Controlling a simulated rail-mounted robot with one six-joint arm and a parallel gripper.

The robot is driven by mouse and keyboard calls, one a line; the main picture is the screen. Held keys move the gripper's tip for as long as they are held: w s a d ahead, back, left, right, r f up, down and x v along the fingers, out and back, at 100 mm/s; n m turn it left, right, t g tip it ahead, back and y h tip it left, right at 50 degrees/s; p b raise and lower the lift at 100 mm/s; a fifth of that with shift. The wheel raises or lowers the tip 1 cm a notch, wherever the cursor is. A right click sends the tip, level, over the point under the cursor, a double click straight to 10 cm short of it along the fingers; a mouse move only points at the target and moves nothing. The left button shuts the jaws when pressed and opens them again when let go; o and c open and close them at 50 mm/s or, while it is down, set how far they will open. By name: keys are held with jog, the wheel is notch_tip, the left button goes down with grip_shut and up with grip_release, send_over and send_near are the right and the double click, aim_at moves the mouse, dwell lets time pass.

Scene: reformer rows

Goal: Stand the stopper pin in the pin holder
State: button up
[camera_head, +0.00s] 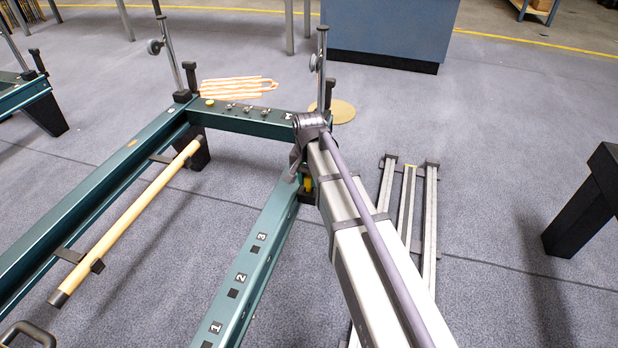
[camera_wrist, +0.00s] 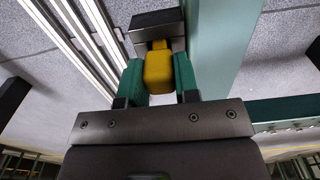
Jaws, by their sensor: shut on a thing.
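The stopper pin (camera_wrist: 159,72) has a yellow head and sits between the green finger pads of my gripper (camera_wrist: 158,66), which is shut on it. A short, narrower part of the pin shows beyond the head, at the dark block I take for the pin holder (camera_wrist: 152,22). This block is beside the green rail. I cannot tell whether the pin's tip is inside the holder or only in front of it. In the head view a bit of yellow pin (camera_head: 308,184) shows beside the rail; my arm hides most of the gripper and holder.
The green rail (camera_head: 245,265) carries numbered marks. A wooden pole (camera_head: 130,220) lies along the left rail. Grey metal bars (camera_head: 407,205) lie right of my arm. Upright posts (camera_head: 321,70) stand at the frame's far end. Floor at the right is open, before a black leg (camera_head: 580,215).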

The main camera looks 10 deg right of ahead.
jog(key=shift+f+b, duration=0.5)
jog(key=shift+f, duration=0.1)
jog(key=o, duration=1)
notch_tip(320, 180, up, 11)
jog(key=p, duration=1.1)
jog(key=shift+r, duration=0.1)
jog(key=shift+f, duration=0.2)
